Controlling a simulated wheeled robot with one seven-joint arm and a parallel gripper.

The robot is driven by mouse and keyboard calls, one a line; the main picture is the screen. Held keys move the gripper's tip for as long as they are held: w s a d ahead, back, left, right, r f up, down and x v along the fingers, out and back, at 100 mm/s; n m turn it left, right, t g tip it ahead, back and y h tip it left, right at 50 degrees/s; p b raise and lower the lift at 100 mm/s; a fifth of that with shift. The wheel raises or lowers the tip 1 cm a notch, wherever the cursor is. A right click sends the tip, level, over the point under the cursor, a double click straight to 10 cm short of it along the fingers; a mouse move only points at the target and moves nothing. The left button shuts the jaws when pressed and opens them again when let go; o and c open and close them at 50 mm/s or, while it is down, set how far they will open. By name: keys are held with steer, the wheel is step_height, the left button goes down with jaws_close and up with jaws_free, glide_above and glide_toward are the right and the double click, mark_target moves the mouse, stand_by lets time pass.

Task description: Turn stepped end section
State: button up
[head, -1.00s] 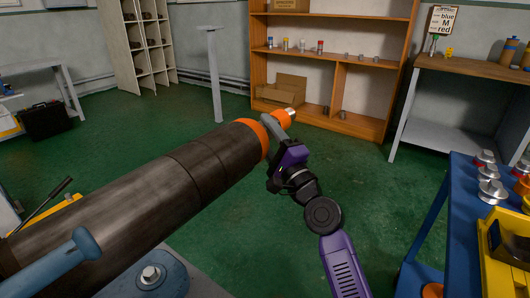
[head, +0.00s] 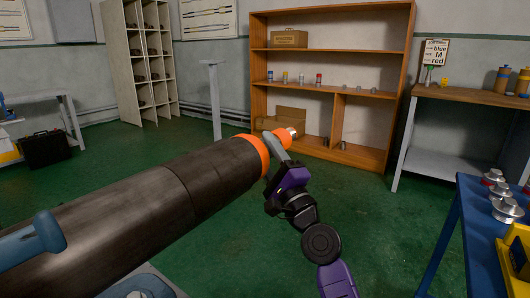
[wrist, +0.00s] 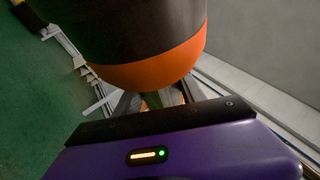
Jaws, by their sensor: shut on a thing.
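A thick dark pipe (head: 160,195) runs from the lower left toward the middle in the head view. The gripper fingers (wrist: 152,100) reach up beneath the band, around a small orange part. The fingertips are mostly hidden there.
A blue vise part (head: 35,240) is at the lower left. A blue cart (head: 480,225) with metal fittings and a yellow case stands at right. An orange shelf (head: 330,100) and a workbench (head: 470,95) stand behind. Green floor between is clear.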

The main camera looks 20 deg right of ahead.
steer(key=o, duration=1.4)
steer(key=shift+c, duration=0.2)
steer(key=shift+s+f, duration=0.1)
steer(key=v, duration=0.7)
steer(key=shift+s+b, duration=0.25)
steer(key=shift+b, duration=0.1)
steer(key=shift+d+f, duration=0.1)
